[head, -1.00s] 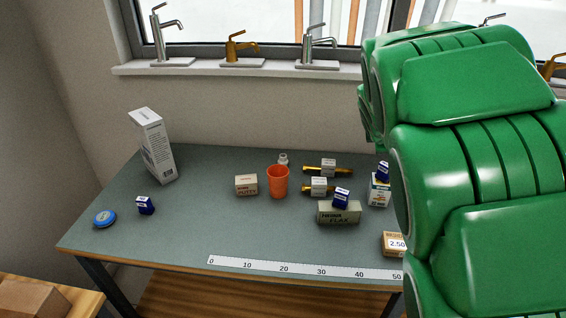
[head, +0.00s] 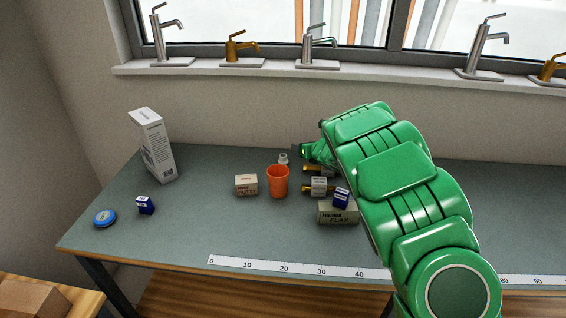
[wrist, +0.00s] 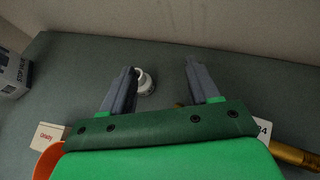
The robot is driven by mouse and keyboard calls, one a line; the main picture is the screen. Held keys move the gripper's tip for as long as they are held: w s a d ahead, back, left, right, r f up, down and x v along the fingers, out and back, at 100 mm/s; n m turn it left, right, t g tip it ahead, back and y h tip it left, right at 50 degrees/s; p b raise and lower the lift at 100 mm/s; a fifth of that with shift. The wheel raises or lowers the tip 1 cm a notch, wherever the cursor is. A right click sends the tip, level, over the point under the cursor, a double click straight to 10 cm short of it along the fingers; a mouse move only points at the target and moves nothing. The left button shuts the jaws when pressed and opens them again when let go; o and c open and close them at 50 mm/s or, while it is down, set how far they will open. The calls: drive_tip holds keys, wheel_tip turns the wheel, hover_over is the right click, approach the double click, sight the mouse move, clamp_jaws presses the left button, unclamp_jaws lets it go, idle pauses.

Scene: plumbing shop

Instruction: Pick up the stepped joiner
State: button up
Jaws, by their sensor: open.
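The stepped joiner appears to be the small white round fitting (head: 283,159) standing behind the orange cup on the bench. In the wrist view the white fitting (wrist: 146,84) shows just inside the left finger, which covers part of it. My gripper (head: 299,150) is to the right of the fitting in the head view. In the wrist view my gripper (wrist: 160,72) is open and empty, with the fitting off-centre toward the left finger. I cannot tell if finger and fitting touch.
An orange cup (head: 278,182) stands in front of the fitting, with a putty box (head: 246,185) on its left. Brass parts with white tags (head: 319,187) and a flax box (head: 337,213) topped by a blue box (head: 341,198) are to the right.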

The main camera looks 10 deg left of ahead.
sight(284, 156)
drive_tip(key=a+f+n, duration=0.1)
drive_tip(key=a+f+n+y, duration=0.1)
drive_tip(key=a, duration=0.1)
drive_tip(key=s+a+f+n+g+y, duration=0.1)
drive_tip(key=shift+s+a+f, duration=0.1)
drive_tip(key=shift+a+f, duration=0.1)
drive_tip(key=shift+a, duration=0.2)
drive_tip(key=shift+x, duration=0.95)
drive_tip(key=shift+w+a+f, duration=0.6)
drive_tip(key=shift+w+f, duration=0.15)
drive_tip(key=shift+x, duration=1.75)
drive_tip(key=shift+f, duration=0.2)
drive_tip(key=c, duration=1)
drive_tip(key=shift+r, duration=0.1)
